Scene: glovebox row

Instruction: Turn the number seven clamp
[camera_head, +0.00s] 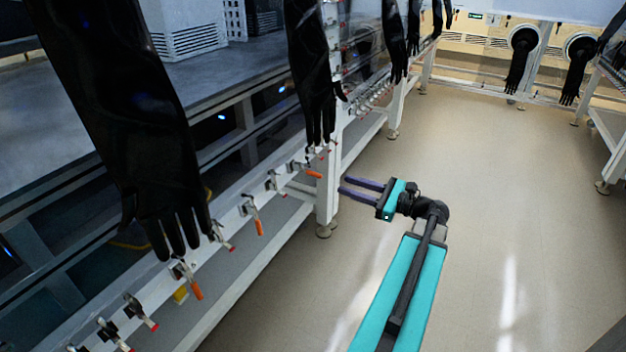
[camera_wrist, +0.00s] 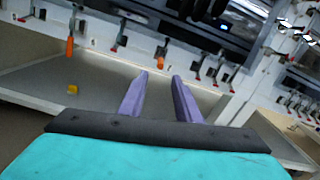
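A row of toggle clamps with red or orange handles runs along the white rail of the glovebox bench. I cannot read any numbers, so I cannot tell which clamp is number seven. In the wrist view, my gripper (camera_wrist: 160,77) shows both fingers spread. An orange handle (camera_wrist: 161,62) appears just beyond the fingertips, between red-tipped clamps (camera_wrist: 115,47) and (camera_wrist: 196,77).
Black gloves (camera_head: 160,130) hang over the rail at the left, one (camera_head: 315,90) near the clamps by the white bench leg (camera_head: 327,190). A small yellow object (camera_wrist: 72,89) lies on the lower shelf. The beige floor (camera_head: 500,180) on the right is clear.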

